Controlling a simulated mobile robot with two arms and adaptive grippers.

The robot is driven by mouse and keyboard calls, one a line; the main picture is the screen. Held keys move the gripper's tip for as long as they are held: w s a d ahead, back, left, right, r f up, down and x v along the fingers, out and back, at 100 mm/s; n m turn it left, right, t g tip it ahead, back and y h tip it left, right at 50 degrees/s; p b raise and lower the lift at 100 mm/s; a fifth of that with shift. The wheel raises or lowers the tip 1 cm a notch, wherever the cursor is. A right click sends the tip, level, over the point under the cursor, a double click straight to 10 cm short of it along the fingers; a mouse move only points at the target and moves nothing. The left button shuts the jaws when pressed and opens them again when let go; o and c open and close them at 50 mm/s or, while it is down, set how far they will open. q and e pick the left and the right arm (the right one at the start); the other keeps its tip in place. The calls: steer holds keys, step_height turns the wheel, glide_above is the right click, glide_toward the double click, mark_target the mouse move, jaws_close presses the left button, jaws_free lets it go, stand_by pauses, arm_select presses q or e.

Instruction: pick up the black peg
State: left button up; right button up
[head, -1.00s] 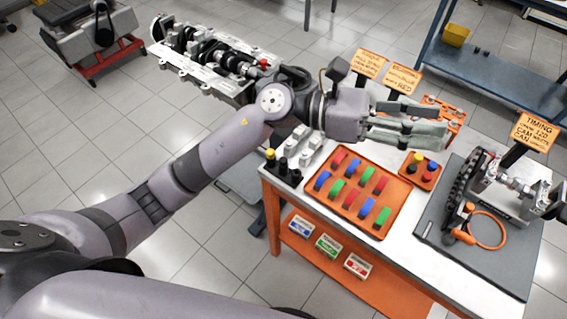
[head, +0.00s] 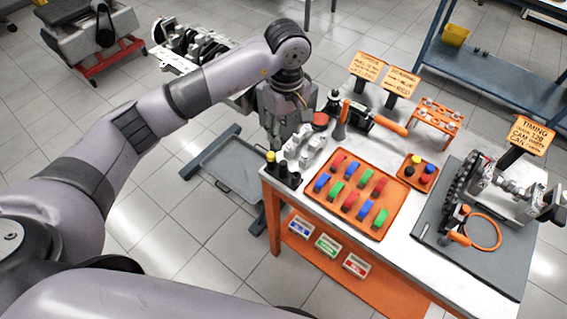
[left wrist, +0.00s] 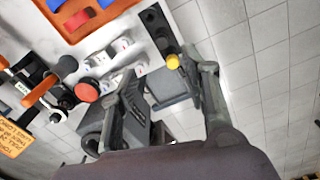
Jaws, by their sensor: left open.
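Black peg-like pieces stand in a row at the table's left corner, a black one (head: 284,169) beside a yellow-topped one (head: 271,157). A small orange tray holds another black piece (head: 409,171) among yellow and red ones. I cannot tell which is the black peg. My left gripper (head: 283,142) points down over the table's left edge, just behind the corner row. In the left wrist view its fingers (left wrist: 165,88) are apart with nothing between them. There the yellow top (left wrist: 172,61) and the black row (left wrist: 160,32) lie just beyond the fingertips. My right gripper is out of view.
Silvery-white parts (head: 304,147) stand close beside the left gripper. A red round top (head: 320,121) and an orange-handled tool (head: 388,124) are behind them. An orange tray (head: 398,190) of coloured blocks fills the table's middle. A grey mat (head: 500,263) with an engine assembly lies right.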

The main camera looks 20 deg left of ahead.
arm_select(q)
steer(key=p, duration=0.2)
glide_above(284, 162)
steer(key=f, duration=0.6)
steer(key=shift+d+f, duration=0.25)
steer(key=shift+f, duration=0.05)
steer(key=f, duration=0.1)
steer(key=f+p, duration=0.1)
steer(key=f, duration=0.1)
steer(key=f+p, duration=0.1)
steer(key=shift+a+f, duration=0.3)
steer(key=shift+f, duration=0.4)
steer(key=shift+c, duration=0.3)
jaws_close()
